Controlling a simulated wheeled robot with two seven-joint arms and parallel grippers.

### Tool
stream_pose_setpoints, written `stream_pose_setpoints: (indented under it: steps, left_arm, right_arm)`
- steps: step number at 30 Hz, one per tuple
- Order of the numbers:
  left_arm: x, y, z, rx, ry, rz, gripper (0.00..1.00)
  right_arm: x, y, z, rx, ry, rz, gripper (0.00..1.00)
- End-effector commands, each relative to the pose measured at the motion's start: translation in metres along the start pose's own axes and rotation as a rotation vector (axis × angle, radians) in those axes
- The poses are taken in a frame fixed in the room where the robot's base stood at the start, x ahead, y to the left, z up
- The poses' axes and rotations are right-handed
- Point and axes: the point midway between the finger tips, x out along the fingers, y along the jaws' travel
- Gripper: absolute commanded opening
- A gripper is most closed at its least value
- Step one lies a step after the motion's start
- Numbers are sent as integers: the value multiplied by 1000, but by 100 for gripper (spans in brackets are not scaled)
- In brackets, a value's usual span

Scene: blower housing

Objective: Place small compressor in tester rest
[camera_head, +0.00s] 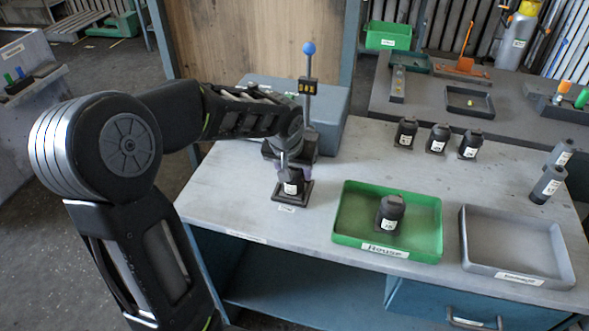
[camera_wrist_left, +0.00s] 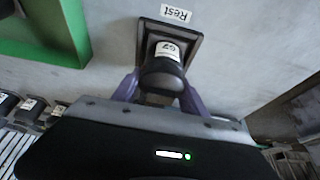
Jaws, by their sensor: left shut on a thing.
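A small black compressor (camera_head: 292,184) with a white label stands upright at the dark square tester rest (camera_head: 307,197), in front of the tester. It also shows in the left wrist view (camera_wrist_left: 166,52), over the rest (camera_wrist_left: 198,44), whose tag reads "Rest". My left gripper (camera_head: 291,172) comes down from above and is shut on this compressor, with its purple fingers (camera_wrist_left: 158,88) on both sides. I cannot tell whether the compressor's base touches the rest. My right gripper is not in view.
The tester (camera_head: 309,95) with a blue-knobbed lever stands behind the rest. A green tray (camera_head: 345,225) holds another compressor (camera_head: 390,213). A grey tray (camera_head: 510,240) is empty. Several compressors (camera_head: 438,138) stand along the back, and two taller units (camera_head: 548,184) stand at the right.

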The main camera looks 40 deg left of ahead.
Motion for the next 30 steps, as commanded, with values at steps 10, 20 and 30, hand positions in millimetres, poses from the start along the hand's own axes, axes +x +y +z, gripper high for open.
stream_pose_setpoints:
  steps: [10, 20, 30]
  left_arm:
    - [2, 0, 1, 0, 0, 0, 70]
    - [0, 0, 0, 0, 0, 0, 72]
    - [-42, 0, -2, -1, 6, 1, 72]
  right_arm:
    - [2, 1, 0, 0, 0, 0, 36]
    - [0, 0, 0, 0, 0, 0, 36]
    - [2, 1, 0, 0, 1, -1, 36]
